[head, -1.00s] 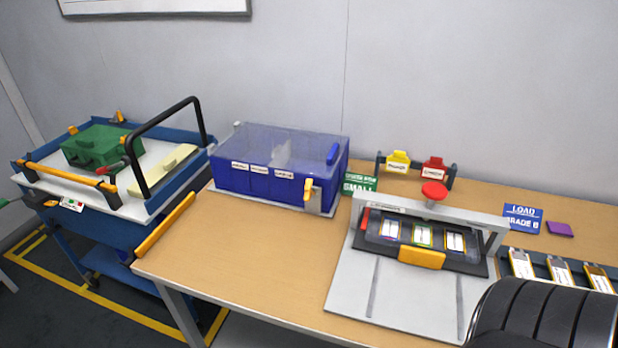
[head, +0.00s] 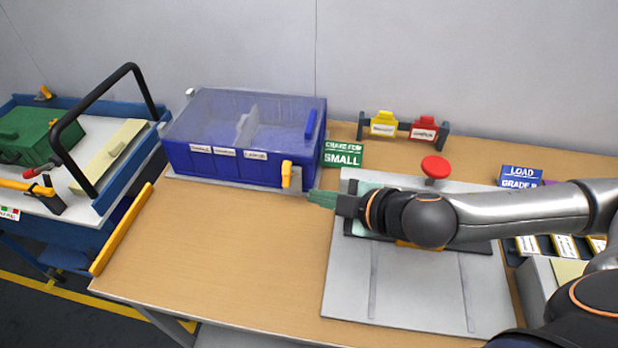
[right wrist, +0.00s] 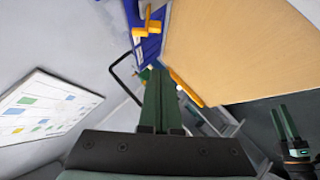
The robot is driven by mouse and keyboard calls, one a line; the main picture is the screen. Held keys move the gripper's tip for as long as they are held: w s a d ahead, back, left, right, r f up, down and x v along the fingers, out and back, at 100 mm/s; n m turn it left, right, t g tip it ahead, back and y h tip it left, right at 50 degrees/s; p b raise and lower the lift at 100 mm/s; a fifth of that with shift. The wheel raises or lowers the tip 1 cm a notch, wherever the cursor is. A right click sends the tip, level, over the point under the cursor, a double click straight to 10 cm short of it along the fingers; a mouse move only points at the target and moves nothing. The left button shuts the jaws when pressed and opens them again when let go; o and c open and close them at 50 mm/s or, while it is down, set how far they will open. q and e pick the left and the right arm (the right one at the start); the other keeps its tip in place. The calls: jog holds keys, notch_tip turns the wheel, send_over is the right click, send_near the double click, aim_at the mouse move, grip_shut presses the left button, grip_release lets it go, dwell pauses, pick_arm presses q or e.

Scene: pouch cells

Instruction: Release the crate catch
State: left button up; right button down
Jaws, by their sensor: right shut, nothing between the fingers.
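The blue crate (head: 222,165) with a clear lid (head: 290,108) stands at the back left of the bench. Its yellow catch (head: 287,174) is upright on the front right corner. The catch also shows at the top of the right wrist view (right wrist: 148,28). My right gripper (head: 312,198) is shut and empty, a little right of the catch and apart from it. Its green fingers (right wrist: 160,75) lie together in the right wrist view. My left gripper (right wrist: 285,122) shows small at the right of that view; its jaw gap is unclear.
A grey press fixture (head: 350,290) with a red knob (head: 435,166) lies under my right arm. A green SMALL sign (head: 343,154) stands right of the crate. A blue trolley (head: 125,190) with a black handle stands left. Bench in front of the crate is clear.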

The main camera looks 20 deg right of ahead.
send_near(289, 174)
jog(key=w+a+f, duration=0.3)
jog(key=a+f, duration=0.1)
jog(key=f, duration=0.1)
jog(key=shift+w+d+f, duration=0.1)
jog(key=shift+w+f, duration=0.3)
jog(key=shift+w, duration=0.1)
